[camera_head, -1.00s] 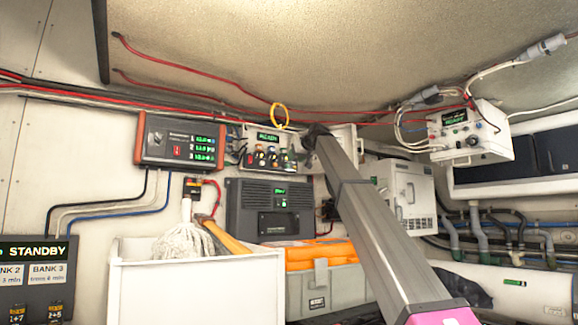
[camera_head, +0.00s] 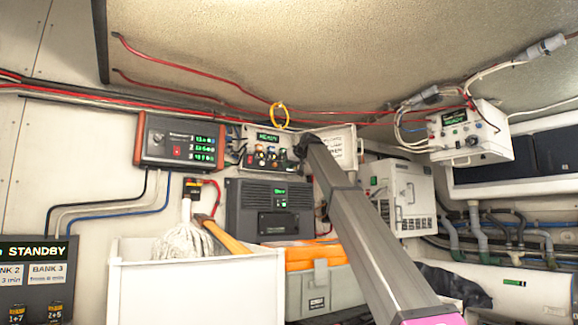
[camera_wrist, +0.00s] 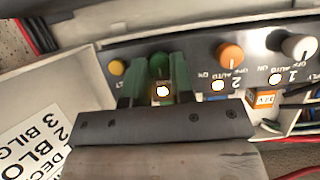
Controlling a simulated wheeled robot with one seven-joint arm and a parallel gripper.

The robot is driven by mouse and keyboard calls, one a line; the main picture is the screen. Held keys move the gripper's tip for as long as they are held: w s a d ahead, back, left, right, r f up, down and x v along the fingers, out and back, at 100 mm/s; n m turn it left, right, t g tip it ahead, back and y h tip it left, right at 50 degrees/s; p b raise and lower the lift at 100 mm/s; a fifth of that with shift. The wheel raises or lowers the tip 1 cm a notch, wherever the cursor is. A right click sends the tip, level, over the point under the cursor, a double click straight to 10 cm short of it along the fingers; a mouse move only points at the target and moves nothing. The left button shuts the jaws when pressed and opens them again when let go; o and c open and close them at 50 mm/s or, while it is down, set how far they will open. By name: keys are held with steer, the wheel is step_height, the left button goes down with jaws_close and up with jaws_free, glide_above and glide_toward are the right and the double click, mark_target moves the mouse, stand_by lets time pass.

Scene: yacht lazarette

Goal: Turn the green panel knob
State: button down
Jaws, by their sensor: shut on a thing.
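The green knob (camera_wrist: 158,62) is on the dark panel face (camera_wrist: 200,52) in the wrist view, between a small yellow button (camera_wrist: 117,67) and an orange knob (camera_wrist: 231,54). My gripper (camera_wrist: 158,76) is shut on the green knob, with one finger on each side of it. The fingers hide the knob's sides, and I cannot read its pointer. In the head view the panel (camera_head: 251,140) is on the back wall with a lit green display. My gripper (camera_head: 304,145) is at its right side there, and its fingers are too small to make out.
A white knob (camera_wrist: 299,46) is at the panel's right. The open panel lid (camera_head: 344,146) with a printed label is right beside my arm. An orange-edged meter box (camera_head: 143,140) is on the left, with a dark grey unit (camera_head: 240,205) below. A yellow ring (camera_head: 279,116) hangs above.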

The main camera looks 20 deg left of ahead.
steer(key=n, duration=0.1)
steer(key=n+t+h, duration=0.1)
steer(key=shift+s+a+n+t, duration=0.1)
steer(key=shift+s+n+t, duration=0.1)
steer(key=shift+n+t, duration=0.15)
steer(key=shift+s+a+f+n+t+h, duration=0.1)
steer(key=shift+n+t+h, duration=0.35)
steer(key=shift+n, duration=0.4)
steer(key=shift+f+n+t+h, duration=0.1)
steer(key=shift+n+t+h, duration=0.15)
steer(key=shift+n+t, duration=0.4)
steer(key=shift+n, duration=0.25)
steer(key=c, duration=1)
jaws_free()
steer(key=shift+s+r, duration=0.1)
